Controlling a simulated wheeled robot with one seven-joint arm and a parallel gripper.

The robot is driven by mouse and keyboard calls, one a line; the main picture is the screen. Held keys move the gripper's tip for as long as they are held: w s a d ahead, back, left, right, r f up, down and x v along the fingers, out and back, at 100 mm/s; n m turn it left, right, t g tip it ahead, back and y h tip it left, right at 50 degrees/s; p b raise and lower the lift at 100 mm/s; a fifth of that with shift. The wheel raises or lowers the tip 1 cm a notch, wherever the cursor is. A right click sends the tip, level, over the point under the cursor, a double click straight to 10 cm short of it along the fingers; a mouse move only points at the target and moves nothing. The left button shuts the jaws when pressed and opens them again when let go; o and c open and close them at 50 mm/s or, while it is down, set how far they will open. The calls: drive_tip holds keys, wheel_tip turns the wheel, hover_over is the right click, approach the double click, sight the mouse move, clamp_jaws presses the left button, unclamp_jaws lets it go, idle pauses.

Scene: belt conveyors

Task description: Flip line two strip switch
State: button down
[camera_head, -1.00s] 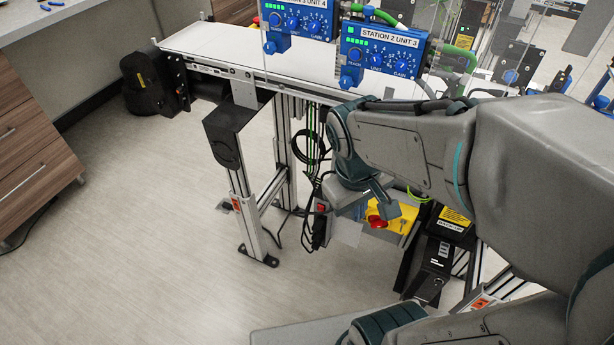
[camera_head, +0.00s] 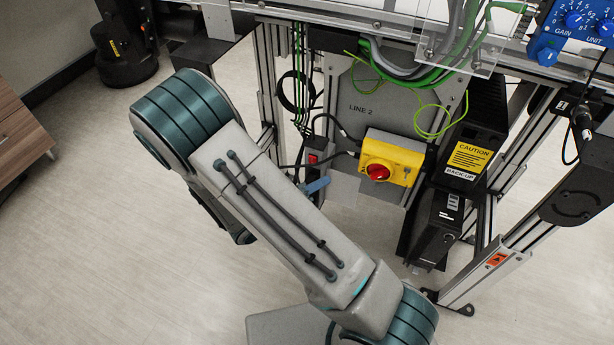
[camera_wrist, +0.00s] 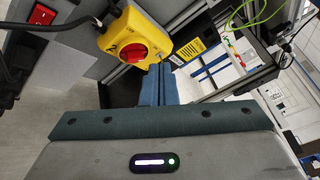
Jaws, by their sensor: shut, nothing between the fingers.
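The line two power strip (camera_head: 313,144) hangs upright to the left of the grey panel marked LINE 2 (camera_head: 364,87). Its red rocker switch (camera_head: 313,158) faces outward; whether it is on or off is too small to tell. In the wrist view the red switch (camera_wrist: 42,14) sits at the upper left, left of the fingers. My gripper (camera_head: 322,184) is shut and empty, its blue fingertips just below the strip switch in the head view. The fingers (camera_wrist: 160,72) also show in the wrist view, pointing below the yellow box, apart from the switch.
A yellow box with a red rotary knob (camera_head: 377,172) is right of the strip; it also shows in the wrist view (camera_wrist: 134,50). Black cables run around the strip. A black unit with a CAUTION label (camera_head: 468,158) and metal frame legs stand to the right. Open floor lies left.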

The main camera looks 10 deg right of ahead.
sight(312, 158)
drive_tip(key=w+a+f+n+t+y+b, duration=0.3)
drive_tip(key=a+f+n+t, duration=0.4)
drive_tip(key=f+n, duration=0.4)
drive_tip(key=shift+a+f+n+t+y+b, duration=0.35)
drive_tip(key=shift+n+t+y, duration=0.35)
drive_tip(key=shift+n+t, duration=0.3)
drive_tip(key=shift+w+d, duration=0.1)
drive_tip(key=shift+w, duration=0.05)
drive_tip(key=b+x, duration=0.3)
drive_tip(key=x, duration=1)
drive_tip(key=shift+w+d+b, duration=0.3)
drive_tip(key=shift+b, duration=0.05)
